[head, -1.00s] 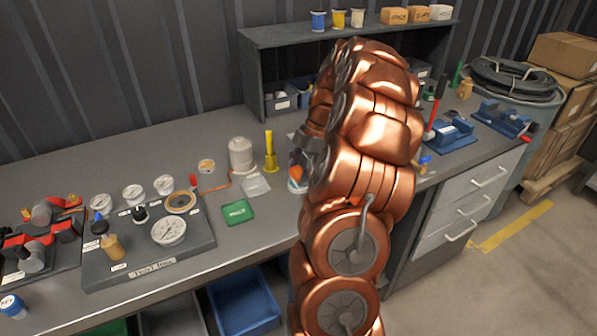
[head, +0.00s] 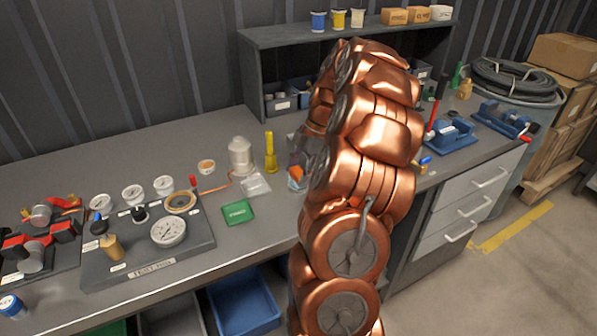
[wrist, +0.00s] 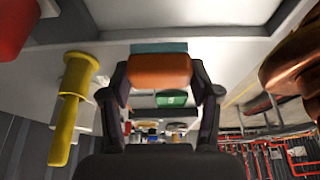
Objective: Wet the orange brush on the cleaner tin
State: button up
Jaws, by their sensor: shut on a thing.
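The orange brush (wrist: 160,70) is between my gripper's two dark fingers in the wrist view, and my gripper (wrist: 160,92) is shut on it. Its orange block also shows in the head view (head: 297,173), beside my copper arm. A teal edge (wrist: 160,47) lies against the far side of the orange block in the wrist view. In the head view a small pale blue-white container, likely the cleaner tin (head: 296,185), is right under the orange block. They look touching or nearly so. My arm hides the right side of both and most of my gripper.
A yellow upright tool (head: 270,152) stands close to the left of my gripper, and it also shows in the wrist view (wrist: 73,100). A grey shelf (head: 262,68) stands behind.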

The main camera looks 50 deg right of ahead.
aim_at(299, 171)
jog(key=shift+r, duration=3.5)
jog(key=shift+s, duration=0.1)
